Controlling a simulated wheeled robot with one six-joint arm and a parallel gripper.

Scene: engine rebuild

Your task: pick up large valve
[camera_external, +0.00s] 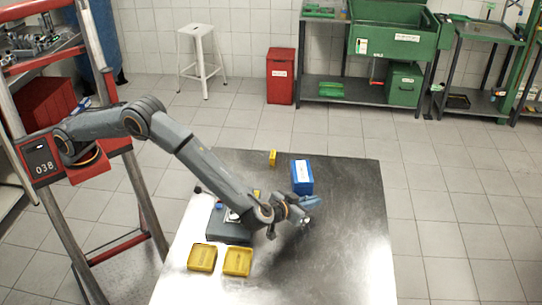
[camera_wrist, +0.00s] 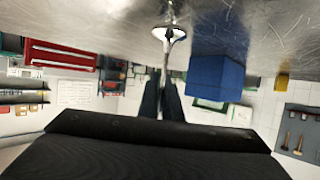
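My gripper (camera_external: 311,202) hangs low over the right half of the metal table. In the wrist view the two dark fingers (camera_wrist: 163,92) are close together. The large valve (camera_wrist: 172,33) shows as a shiny round head with a thin stem against the table surface, in a picture that looks upside down. The stem runs to the fingertips and appears to lie between them. I cannot tell whether the fingers are pressed on it.
A blue box (camera_external: 302,177) stands just behind my gripper, close to the valve in the wrist view (camera_wrist: 216,80). A small yellow box (camera_external: 272,158) is at the back. Two yellow trays (camera_external: 237,262) and a dark grey block (camera_external: 228,232) are left. The table's front right (camera_external: 350,260) is clear.

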